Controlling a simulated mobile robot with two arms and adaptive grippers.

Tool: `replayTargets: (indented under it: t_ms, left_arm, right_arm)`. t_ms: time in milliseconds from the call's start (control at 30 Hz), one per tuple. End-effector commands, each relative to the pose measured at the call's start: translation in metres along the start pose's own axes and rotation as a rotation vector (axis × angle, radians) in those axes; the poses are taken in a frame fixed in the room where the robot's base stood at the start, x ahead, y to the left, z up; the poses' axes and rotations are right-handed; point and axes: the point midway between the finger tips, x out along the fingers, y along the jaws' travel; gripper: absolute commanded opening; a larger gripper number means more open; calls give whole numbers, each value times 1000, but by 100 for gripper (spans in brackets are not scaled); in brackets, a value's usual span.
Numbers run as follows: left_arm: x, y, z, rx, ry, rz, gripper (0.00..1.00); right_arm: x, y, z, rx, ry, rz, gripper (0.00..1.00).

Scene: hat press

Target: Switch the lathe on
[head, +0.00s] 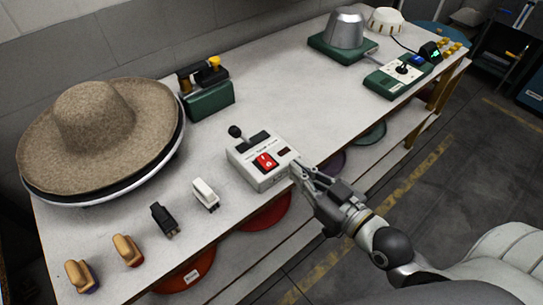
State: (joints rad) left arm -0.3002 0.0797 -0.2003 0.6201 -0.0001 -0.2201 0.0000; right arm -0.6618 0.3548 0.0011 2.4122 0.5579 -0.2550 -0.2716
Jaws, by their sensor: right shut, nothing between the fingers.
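A pale control box (262,158) with a red rocker switch (265,162) and a black ball-topped lever (236,131) sits mid-bench. Which way the rocker is set is too small to tell. A brown felt hat (97,128) rests on a round, pale-rimmed base at the left, and I cannot tell whether this is the lathe. My right gripper (297,170) is shut and empty, with its fingertips at the right side of the control box, near the red switch. Whether they touch the box is unclear. My left gripper is not in view.
A green box (209,97) stands behind the control box. Brushes and small blocks line the front left, including a white one (205,194). A metal hat form (346,29) on a green base and a green control panel (399,76) stand far right. Open bench lies between.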

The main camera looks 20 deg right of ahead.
Motion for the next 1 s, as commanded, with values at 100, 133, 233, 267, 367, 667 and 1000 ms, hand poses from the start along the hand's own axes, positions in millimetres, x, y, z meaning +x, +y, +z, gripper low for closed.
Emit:
replayTargets:
  t_ms: [100,133,233,267,367,667,1000]
  left_arm:
    - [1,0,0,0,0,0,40]
    - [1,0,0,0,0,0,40]
    - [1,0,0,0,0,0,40]
    - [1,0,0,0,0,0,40]
    - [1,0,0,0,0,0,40]
    - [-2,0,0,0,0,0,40]
    - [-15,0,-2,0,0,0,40]
  right_arm:
    - [-4,-5,-14,-4,25,-13,0]
    - [-4,-6,-16,-4,28,-14,0]
    - [-5,-6,-18,-5,32,-16,0]
    - [-5,-6,-18,-5,33,-16,0]
    - [-4,-6,-18,-5,32,-16,0]
    - [3,-6,-20,-5,35,-13,0]
    - [48,-7,-23,-4,35,-14,0]
